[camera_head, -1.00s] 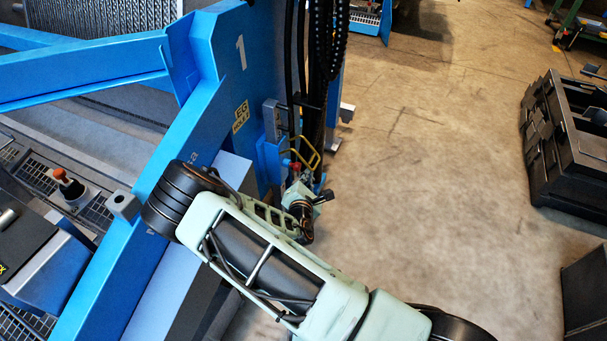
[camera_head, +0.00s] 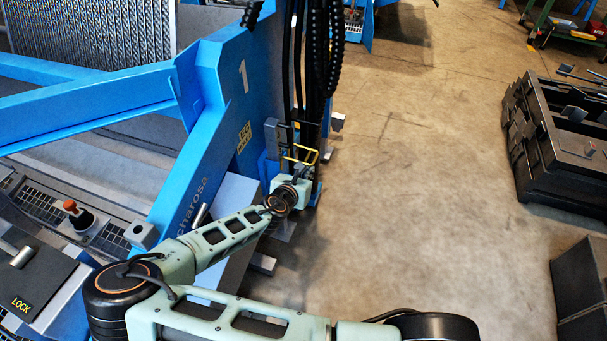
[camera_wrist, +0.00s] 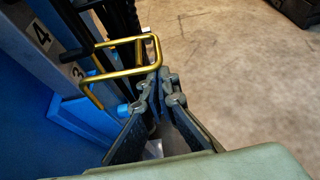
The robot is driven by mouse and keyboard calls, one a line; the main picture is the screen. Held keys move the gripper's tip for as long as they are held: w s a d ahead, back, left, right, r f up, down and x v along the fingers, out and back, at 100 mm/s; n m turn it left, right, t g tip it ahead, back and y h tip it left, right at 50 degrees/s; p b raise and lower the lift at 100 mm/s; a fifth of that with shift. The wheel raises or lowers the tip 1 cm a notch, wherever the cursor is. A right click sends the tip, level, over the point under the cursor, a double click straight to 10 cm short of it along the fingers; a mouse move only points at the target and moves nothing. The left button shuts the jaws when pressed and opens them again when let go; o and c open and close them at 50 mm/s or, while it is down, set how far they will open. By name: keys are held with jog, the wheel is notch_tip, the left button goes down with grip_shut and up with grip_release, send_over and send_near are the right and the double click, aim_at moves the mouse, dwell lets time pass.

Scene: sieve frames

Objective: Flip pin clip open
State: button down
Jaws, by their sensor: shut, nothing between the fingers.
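The pin clip is a gold-yellow wire loop (camera_wrist: 125,72) on the left of the wrist view. Its bars stick out from the blue frame towards the fingertips. It also shows in the head view as a small yellow loop (camera_head: 304,148) beside the blue post. My gripper (camera_wrist: 160,88) is shut and empty, its fingertips just right of the loop's outer end. I cannot tell whether they touch it. In the head view my wrist hides the fingers and the area below the loop.
The blue frame (camera_head: 215,85) with black hoses (camera_head: 322,60) rises beside the clip. An orange-topped knob (camera_head: 72,208) and a LOCK panel (camera_head: 38,285) are at left. Open concrete floor (camera_head: 420,190) lies to the right, with a black crate (camera_head: 560,150) beyond.

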aim_at(306, 160)
jog(key=shift+w+a+r+p, duration=0.2)
jog(key=shift+a+r+p, duration=0.25)
jog(key=shift+r, duration=0.3)
jog(key=shift+w+a+r+p, duration=0.2)
jog(key=shift+a+r+p, duration=0.15)
jog(key=shift+a+r, duration=0.25)
jog(key=shift+d+r, duration=0.1)
